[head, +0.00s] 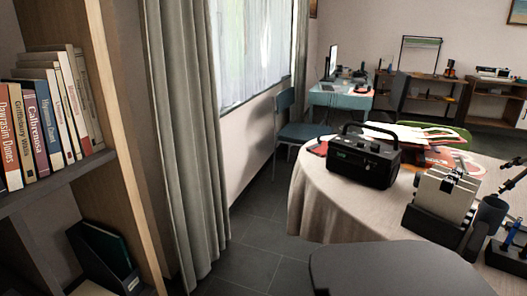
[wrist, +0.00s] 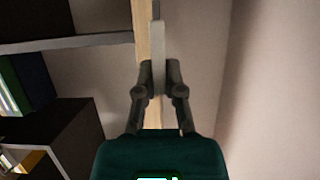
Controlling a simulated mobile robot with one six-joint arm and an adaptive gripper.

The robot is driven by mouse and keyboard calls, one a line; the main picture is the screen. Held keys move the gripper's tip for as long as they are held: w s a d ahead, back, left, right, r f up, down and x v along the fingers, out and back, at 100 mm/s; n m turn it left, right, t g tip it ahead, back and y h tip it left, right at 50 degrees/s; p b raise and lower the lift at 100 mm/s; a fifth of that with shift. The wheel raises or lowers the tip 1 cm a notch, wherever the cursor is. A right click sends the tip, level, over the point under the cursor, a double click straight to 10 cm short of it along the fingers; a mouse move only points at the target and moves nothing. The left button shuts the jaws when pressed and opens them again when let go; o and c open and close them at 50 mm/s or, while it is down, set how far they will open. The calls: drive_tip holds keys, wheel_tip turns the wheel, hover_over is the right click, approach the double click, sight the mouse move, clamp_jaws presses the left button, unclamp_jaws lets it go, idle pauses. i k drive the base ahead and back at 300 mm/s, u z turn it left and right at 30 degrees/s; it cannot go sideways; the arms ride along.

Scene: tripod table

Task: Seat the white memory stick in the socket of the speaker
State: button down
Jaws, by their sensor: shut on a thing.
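In the wrist view my gripper (wrist: 160,74) is shut on a pale stick, the white memory stick (wrist: 158,45), which points away from the palm with a narrower end at the far tip. The speaker (head: 363,162) is a black box with a carrying handle. It stands on the cloth-covered table in the head view, and its front shows small green lit marks. I cannot make out its socket at this size. My gripper and the stick do not show in the head view. The speaker does not show in the wrist view.
A bookshelf (head: 88,170) and a curtain (head: 185,130) fill the left.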

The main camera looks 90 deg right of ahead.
sight(377, 157)
drive_tip(key=k, duration=0.9)
drive_tip(key=z, duration=3.25)
